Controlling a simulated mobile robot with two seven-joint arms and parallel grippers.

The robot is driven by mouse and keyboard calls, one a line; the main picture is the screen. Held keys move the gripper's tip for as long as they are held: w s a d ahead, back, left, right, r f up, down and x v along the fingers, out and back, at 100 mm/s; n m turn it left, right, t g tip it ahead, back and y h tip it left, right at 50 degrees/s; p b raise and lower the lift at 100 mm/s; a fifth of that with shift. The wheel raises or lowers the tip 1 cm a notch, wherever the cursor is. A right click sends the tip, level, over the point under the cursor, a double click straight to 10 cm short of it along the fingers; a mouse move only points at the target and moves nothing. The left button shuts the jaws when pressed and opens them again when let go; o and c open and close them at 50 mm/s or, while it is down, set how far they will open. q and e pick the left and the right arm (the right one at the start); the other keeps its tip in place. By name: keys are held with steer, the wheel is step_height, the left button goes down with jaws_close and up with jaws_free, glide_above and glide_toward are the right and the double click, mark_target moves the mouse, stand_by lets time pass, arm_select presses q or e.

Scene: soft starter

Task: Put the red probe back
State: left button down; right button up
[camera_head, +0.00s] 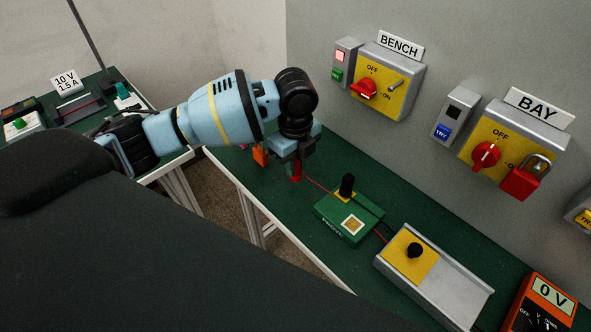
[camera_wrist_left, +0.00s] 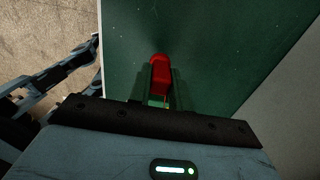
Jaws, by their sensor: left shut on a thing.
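My left gripper (camera_head: 296,172) reaches in from the left over the green bench top. It is shut on the red probe (camera_head: 296,171), which shows as a small red piece below the fingers. In the left wrist view the red probe (camera_wrist_left: 159,75) stands between the fingers (camera_wrist_left: 158,85) over the green surface. A thin red lead runs from the probe toward a green box (camera_head: 350,217) with a black post. Whether the probe touches the bench is hard to tell. An orange thing (camera_head: 260,155) is partly hidden behind my gripper.
BENCH (camera_head: 385,83) and BAY (camera_head: 512,150) switch boxes hang on the grey wall. A second table (camera_head: 125,118) is at the left.

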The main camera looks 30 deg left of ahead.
arm_select(q)
steer(key=shift+f, duration=1.4)
steer(key=shift+s+f, duration=0.1)
steer(key=shift+f, duration=0.05)
steer(key=c, duration=1.3)
jaws_free()
step_height(320, 180, up, 11)
steer(key=shift+p, duration=0.35)
steer(key=shift+r, duration=0.7)
arm_select(e)
steer(key=shift+w+d+r, duration=0.1)
steer(key=shift+w+r, duration=0.3)
steer(key=shift+r, duration=0.05)
arm_select(q)
steer(key=shift+f, duration=0.1)
arm_select(e)
steer(key=shift+r, duration=0.1)
